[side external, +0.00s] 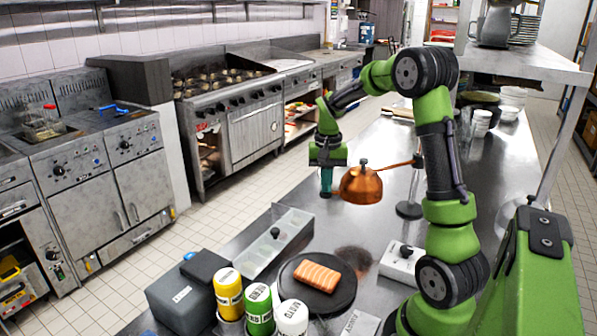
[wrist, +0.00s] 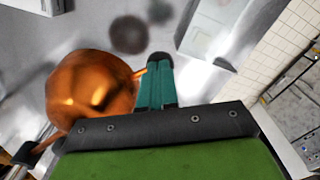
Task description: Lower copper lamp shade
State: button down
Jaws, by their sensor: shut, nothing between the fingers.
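The copper lamp shade (side external: 362,187) is a rounded dome with a dark knob on top. It is held above the steel counter by a copper arm (side external: 396,165) from an upright stand (side external: 409,208) on its right. My gripper (side external: 326,192) points down just left of the shade, with its teal fingers together and empty. In the wrist view the shade (wrist: 88,88) lies left of my fingers (wrist: 161,66). A short copper rod (wrist: 140,73) runs from the shade to the fingers' edge; whether it touches them I cannot tell.
A dark round plate (side external: 318,290) with a salmon piece (side external: 317,277) stands in front of the shade. A clear-lidded tray (side external: 268,250), a white box with a black knob (side external: 401,263), dark boxes (side external: 180,302) and labelled bottles (side external: 258,308) stand around it. The counter behind the shade is mostly clear.

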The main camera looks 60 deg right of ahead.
notch_tip(320, 180, up, 9)
dwell(0.9)
jog(key=s+a+n+t+y, duration=0.1)
jog(key=s+a+n+t, duration=0.2)
jog(key=a, duration=1)
jog(key=s+a+r+n+t+y, duration=0.1)
jog(key=s+a+n+t, duration=0.3)
jog(key=a, duration=1)
jog(key=s+n, duration=0.1)
jog(key=s, duration=0.2)
jog(key=shift+r, duration=0.25)
jog(key=c, duration=1.8)
grip_release()
jog(key=shift+c, duration=0.2)
